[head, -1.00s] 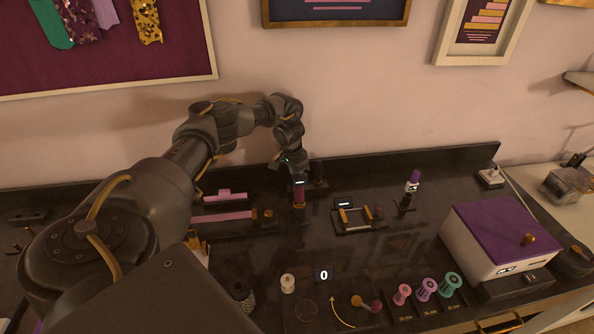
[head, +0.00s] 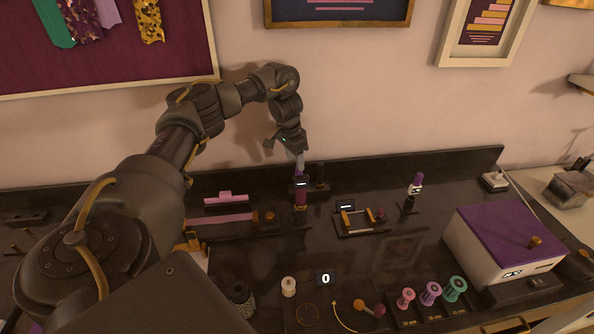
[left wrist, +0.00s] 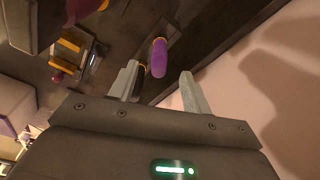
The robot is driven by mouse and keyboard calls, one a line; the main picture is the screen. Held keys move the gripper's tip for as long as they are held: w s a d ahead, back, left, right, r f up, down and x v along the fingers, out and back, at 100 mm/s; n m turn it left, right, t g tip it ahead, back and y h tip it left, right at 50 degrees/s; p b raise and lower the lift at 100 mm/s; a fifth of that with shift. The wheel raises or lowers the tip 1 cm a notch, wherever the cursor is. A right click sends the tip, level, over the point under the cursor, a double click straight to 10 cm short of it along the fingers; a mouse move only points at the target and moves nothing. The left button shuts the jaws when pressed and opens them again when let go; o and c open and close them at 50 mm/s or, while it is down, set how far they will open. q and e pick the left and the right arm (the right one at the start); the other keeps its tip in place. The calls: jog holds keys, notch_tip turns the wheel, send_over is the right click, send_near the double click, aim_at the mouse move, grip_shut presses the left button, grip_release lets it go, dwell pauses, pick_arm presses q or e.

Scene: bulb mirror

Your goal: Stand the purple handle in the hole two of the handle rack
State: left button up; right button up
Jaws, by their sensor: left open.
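The purple handle (left wrist: 158,57) shows in the left wrist view, standing up just beyond and between the two fingertips of my left gripper (left wrist: 160,78). The fingers are spread and apart from it. A black handle (left wrist: 138,82) is beside it, partly behind a finger. In the head view my left gripper (head: 299,165) points down above the dark handle rack (head: 312,188) near the back wall. The gripper largely hides the purple handle there. The rack's hole numbers cannot be read. A plum-coloured handle (head: 300,202) stands at the front. My right gripper is not in view.
A small clamp frame (head: 360,220) and a stand with a purple-topped piece (head: 417,182) are to the right. A white box with purple lid (head: 505,240) is farther right. A pink strip (head: 225,218) lies left of the rack.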

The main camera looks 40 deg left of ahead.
pick_arm(q)
jog(key=shift+s+r, duration=0.15)
jog(key=shift+r, duration=0.9)
